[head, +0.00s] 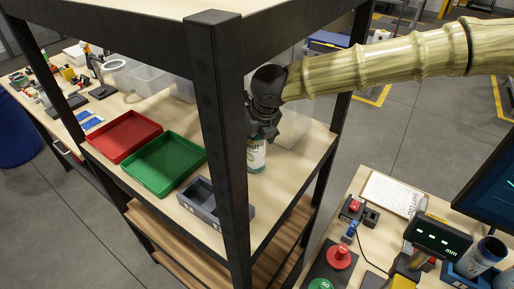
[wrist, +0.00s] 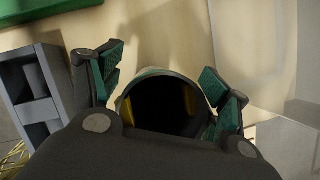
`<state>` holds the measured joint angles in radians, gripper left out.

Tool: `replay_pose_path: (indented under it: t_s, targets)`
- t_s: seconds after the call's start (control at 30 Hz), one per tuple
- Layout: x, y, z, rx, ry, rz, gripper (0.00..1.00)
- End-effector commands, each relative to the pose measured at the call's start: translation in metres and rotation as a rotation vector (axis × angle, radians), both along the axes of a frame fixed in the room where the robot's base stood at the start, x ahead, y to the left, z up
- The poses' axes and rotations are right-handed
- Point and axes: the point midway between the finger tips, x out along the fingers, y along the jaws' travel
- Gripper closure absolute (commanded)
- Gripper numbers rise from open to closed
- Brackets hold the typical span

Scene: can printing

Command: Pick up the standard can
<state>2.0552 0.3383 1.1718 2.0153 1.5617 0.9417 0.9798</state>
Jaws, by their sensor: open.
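A can (head: 257,157) with a white and green label stands upright on the wooden shelf, partly hidden behind the dark front post and under my gripper (head: 262,128). In the wrist view the can (wrist: 157,106) shows as a round, dark top between the two fingers of my gripper (wrist: 161,72). The fingers are spread, one on each side of the can, with a visible gap on the right; contact on the left is hard to judge. A second can (head: 488,252), blue and white, sits in a blue holder on the right-hand table.
The dark post (head: 218,140) stands close in front of my gripper. A grey divided holder (head: 200,205), a green tray (head: 164,163) and a red tray (head: 125,136) lie to the left. A clear bin (head: 292,125) is just behind the can.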

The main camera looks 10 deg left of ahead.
Motion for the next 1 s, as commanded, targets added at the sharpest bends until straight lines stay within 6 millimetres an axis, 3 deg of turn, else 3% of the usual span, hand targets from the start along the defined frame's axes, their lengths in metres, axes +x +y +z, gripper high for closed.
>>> replay_pose_path:
  t_s: [0.07,0.27,0.73,1.0]
  targets:
    - [0.0,0.0,0.0,0.0,0.0,0.0,0.26]
    - [0.0,-0.001,0.0,0.0,0.0,-0.001,0.58]
    - [0.0,-0.001,0.003,0.0,-0.001,0.0,0.59]
    - [0.0,0.0,0.026,0.001,-0.003,0.0,0.59]
